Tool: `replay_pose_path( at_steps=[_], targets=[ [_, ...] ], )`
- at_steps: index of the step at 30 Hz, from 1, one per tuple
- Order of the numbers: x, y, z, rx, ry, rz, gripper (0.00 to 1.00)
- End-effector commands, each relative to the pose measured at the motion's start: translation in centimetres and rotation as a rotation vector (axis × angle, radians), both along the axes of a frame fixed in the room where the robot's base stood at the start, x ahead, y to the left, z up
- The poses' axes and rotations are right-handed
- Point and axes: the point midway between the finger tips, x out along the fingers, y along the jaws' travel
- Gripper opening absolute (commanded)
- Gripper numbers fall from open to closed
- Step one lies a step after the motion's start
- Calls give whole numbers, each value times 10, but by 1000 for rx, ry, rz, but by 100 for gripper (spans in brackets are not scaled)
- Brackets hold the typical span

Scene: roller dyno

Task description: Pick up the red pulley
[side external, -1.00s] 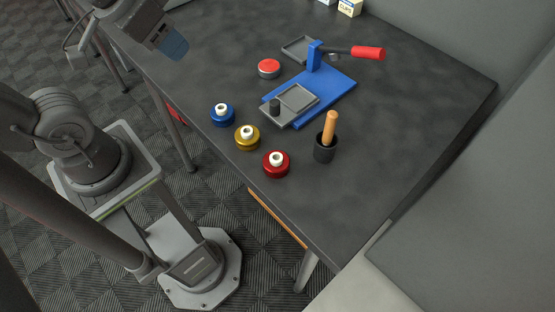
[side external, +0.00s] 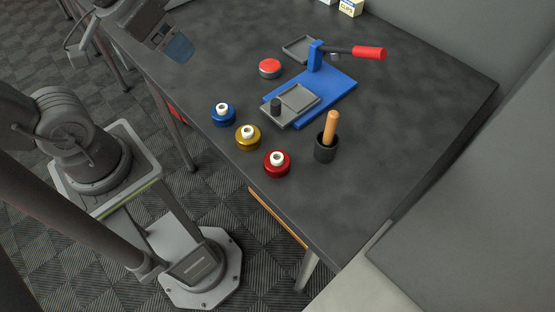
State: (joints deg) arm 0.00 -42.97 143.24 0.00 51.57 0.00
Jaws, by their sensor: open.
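The red pulley (side external: 277,168) sits on the dark table near its front left edge, with a white hub on top. A yellow pulley (side external: 248,142) and a blue pulley (side external: 223,118) stand in a row with it, up and to the left. My gripper (side external: 178,48) is at the upper left, above the table's left edge and well apart from the red pulley. It is open, with nothing seen between its fingers. Its fingertips are small and partly unclear in this view.
A blue press (side external: 338,90) with a red-handled lever (side external: 368,53) stands behind the pulleys. A black cup (side external: 325,150) with a wooden handle is right of the red pulley. A red-topped tin (side external: 269,69) and grey trays are farther back. The table's right side is clear.

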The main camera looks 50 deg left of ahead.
Motion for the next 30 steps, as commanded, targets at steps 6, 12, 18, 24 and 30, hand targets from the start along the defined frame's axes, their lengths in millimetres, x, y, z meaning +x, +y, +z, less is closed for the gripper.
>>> replay_pose_path(
  at_steps=[6,12,18,24,30],
  targets=[
    [0,0,0,0,0,0,81],
    [3,-4,2,17,19,-45,81],
    [24,-39,9,161,160,-391,81],
    [47,-104,5,383,337,-889,81],
    [52,-180,-15,610,493,-1347,81]
  ],
)
